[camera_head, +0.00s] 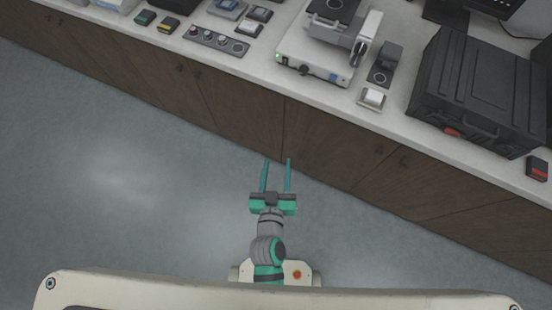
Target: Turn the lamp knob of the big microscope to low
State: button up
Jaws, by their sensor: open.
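The big microscope (326,42) stands on the white counter at the upper middle right, its top cut off by the picture edge. Its pale base has a front face turned toward me, with a small green light at the left and a dark round knob (304,69) near the middle. A blue spot shows further right on that face. I cannot read the knob's setting. My gripper (276,162) is open and empty, its two teal fingers pointing toward the counter. It is over the floor in front of the cabinets, well apart from the microscope.
A large dark case (480,95) stands right of the microscope. A small white-topped block (372,98) sits near the counter's front edge. A panel with several knobs (216,41) lies to the left. Brown cabinets (225,105) front the counter. The grey floor (110,180) is clear.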

jog(key=shift+s+a, duration=0.1)
jog(key=shift+s, duration=0.85)
jog(key=s+r, duration=0.3)
jog(key=s, duration=0.4)
jog(key=s+d+r+m, duration=0.1)
jog(key=s+r, duration=0.3)
jog(key=s, duration=0.4)
jog(key=shift+d+r+y, duration=0.2)
jog(key=shift+d+y, duration=0.1)
